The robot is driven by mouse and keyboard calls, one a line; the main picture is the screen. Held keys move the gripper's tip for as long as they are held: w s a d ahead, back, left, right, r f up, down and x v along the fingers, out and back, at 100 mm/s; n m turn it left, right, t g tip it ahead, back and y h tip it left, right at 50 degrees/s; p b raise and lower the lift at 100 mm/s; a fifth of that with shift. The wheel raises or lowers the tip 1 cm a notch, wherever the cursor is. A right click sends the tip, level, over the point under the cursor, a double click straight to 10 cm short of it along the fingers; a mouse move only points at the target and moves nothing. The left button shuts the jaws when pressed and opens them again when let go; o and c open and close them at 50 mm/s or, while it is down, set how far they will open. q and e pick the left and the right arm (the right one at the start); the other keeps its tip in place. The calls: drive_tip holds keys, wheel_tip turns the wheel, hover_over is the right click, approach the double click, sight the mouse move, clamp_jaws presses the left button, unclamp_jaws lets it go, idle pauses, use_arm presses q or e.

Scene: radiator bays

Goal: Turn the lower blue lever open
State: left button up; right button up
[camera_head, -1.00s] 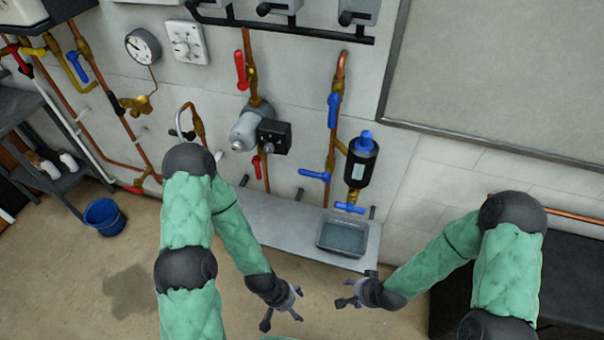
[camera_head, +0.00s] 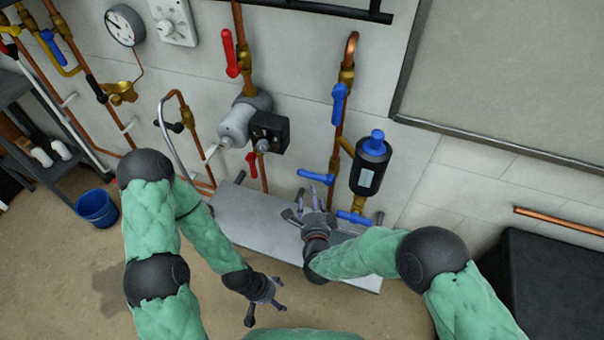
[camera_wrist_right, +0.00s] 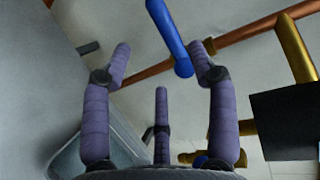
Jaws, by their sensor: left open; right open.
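The lower blue lever (camera_head: 316,177) sticks out to the left, roughly level, from the vertical copper pipe on the wall. My right gripper (camera_head: 310,200) is open just below it in the head view, its fingers pointing up at the lever. In the right wrist view a blue lever (camera_wrist_right: 170,38) reaches down between the two outer fingertips of my right gripper (camera_wrist_right: 160,60); I cannot tell whether they touch. My left gripper (camera_head: 264,306) is open and empty, low over the floor, away from the wall.
An upper blue lever (camera_head: 339,104) lies along the same pipe. A black canister (camera_head: 370,165) with a blue cap and a small blue tap (camera_head: 354,217) sit right of it. A grey shelf (camera_head: 255,220) runs below. A tray (camera_wrist_right: 75,160) is partly hidden behind my gripper.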

sight(309, 177)
drive_tip(key=shift+b+x, duration=1.8)
drive_tip(key=shift+x, duration=3.6)
drive_tip(key=shift+a+r, duration=0.1)
drive_tip(key=shift+r, duration=0.05)
clamp_jaws()
